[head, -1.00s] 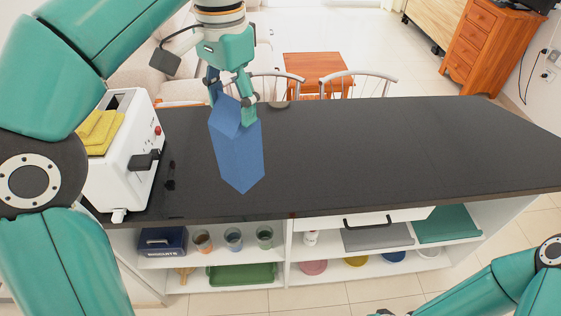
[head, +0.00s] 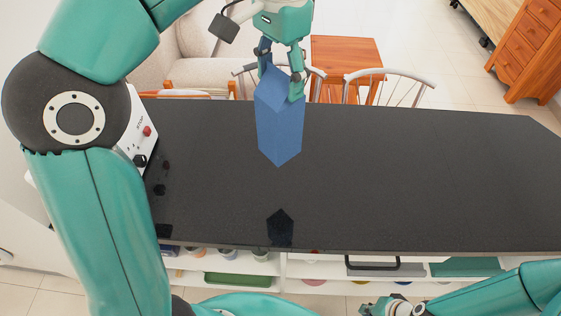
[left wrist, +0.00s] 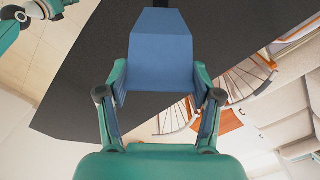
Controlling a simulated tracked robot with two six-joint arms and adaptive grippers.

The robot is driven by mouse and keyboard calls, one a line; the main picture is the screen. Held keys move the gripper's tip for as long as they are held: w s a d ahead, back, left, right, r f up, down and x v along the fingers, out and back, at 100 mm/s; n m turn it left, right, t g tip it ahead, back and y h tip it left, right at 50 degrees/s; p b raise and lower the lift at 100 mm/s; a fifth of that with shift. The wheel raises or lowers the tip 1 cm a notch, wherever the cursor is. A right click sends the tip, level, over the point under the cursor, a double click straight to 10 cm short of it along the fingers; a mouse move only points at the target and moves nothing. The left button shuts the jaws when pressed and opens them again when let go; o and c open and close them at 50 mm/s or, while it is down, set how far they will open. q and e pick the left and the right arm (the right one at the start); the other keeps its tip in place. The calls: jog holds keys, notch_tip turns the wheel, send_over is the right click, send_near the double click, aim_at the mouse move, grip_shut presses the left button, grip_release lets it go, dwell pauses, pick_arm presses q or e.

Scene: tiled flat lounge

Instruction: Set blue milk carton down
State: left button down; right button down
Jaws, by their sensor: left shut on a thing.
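The blue milk carton (head: 280,128) is upright in the head view, above the black countertop (head: 400,170). A dark reflection of it shows lower on the counter, apart from the carton, so it appears to be held in the air. My left gripper (head: 281,82) is shut on the carton's top part from above. In the left wrist view the carton (left wrist: 160,60) sits between the two fingers of my left gripper (left wrist: 160,88). My right gripper (head: 388,308) is at the bottom edge of the head view, small and partly cut off; its jaws are unclear.
Metal-backed chairs (head: 395,85) stand behind the counter. Shelves with cups and a green tray (head: 238,280) lie below its front edge. The counter's middle and right are clear.

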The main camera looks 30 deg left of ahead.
aim_at(276, 148)
pick_arm(q)
jog(key=f, duration=0.4)
jog(key=f+b, duration=0.1)
jog(key=f, duration=0.4)
jog(key=a+f, duration=0.1)
jog(key=f, duration=0.3)
jog(key=shift+s+f+b, duration=0.15)
jog(key=shift+s+b, duration=0.1)
jog(key=shift+b, duration=0.05)
jog(key=shift+d+f, duration=0.1)
jog(key=shift+f, duration=2.3)
jog(key=shift+c, duration=1)
grip_release()
jog(key=r, duration=1.1)
jog(key=shift+w+r+p, duration=0.2)
jog(key=shift+r+p, duration=0.2)
jog(key=shift+r, duration=0.2)
